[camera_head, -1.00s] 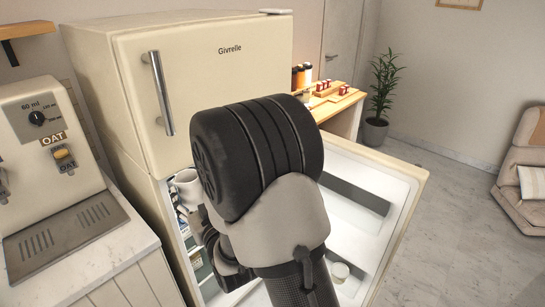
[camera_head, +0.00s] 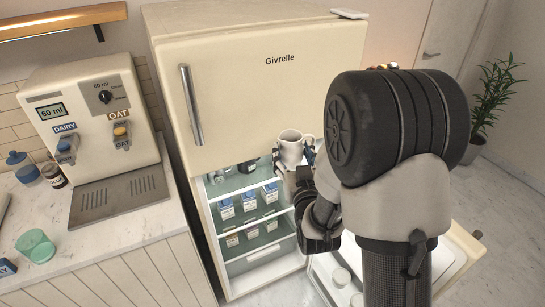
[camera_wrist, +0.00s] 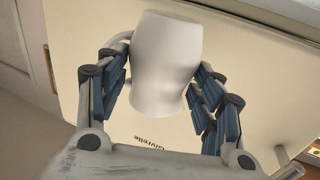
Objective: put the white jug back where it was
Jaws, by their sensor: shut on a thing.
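The white jug (camera_head: 291,148) is held upright by my gripper, in front of the open lower part of the cream fridge (camera_head: 240,85). In the wrist view the jug (camera_wrist: 165,60) sits between the two blue-padded fingers of my gripper (camera_wrist: 163,95), with its handle toward the left finger. My gripper (camera_head: 303,168) is shut on the jug. My own arm hides the right side of the fridge opening and much of its door.
Milk cartons (camera_head: 248,200) and other items stand on the fridge shelves. At left, the counter (camera_head: 115,220) bears a milk dispenser (camera_head: 90,125) and a green cup (camera_head: 36,246). A plant (camera_head: 492,95) stands at the right.

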